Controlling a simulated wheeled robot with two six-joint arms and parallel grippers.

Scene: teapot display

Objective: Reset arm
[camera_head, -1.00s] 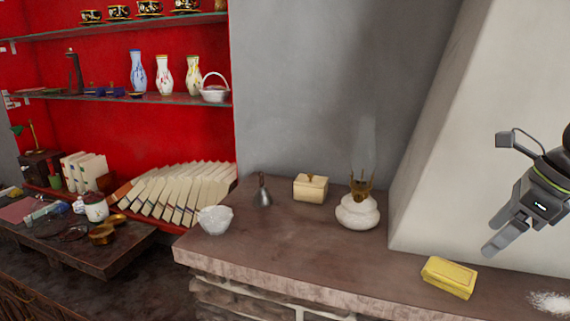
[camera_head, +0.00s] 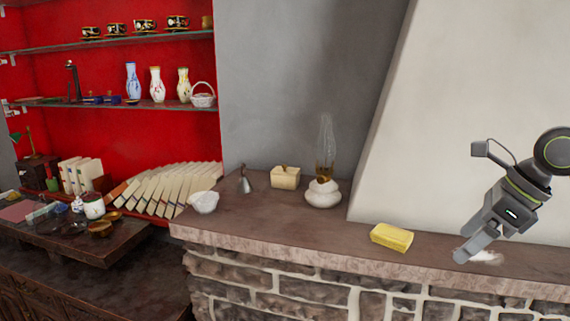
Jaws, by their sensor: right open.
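My right gripper (camera_head: 470,243) comes in from the right edge and hangs in front of the pale sloped wall, over the right part of the stone ledge (camera_head: 260,228). It is open, with nothing seen between its fingers. A white pile or cloth-like thing (camera_head: 488,257) shows partly behind its lower finger. A yellow box (camera_head: 391,237) lies on the ledge to the left of the gripper, apart from it. My left gripper is not in view.
On the ledge stand a white oil lamp (camera_head: 323,197), a cream box (camera_head: 285,177), a grey bell-shaped thing (camera_head: 245,181) and a white bowl (camera_head: 203,202). Red-backed shelves hold vases, a white basket (camera_head: 203,95) and cups. Leaning books (camera_head: 170,188) stand lower left. The ledge's middle front is clear.

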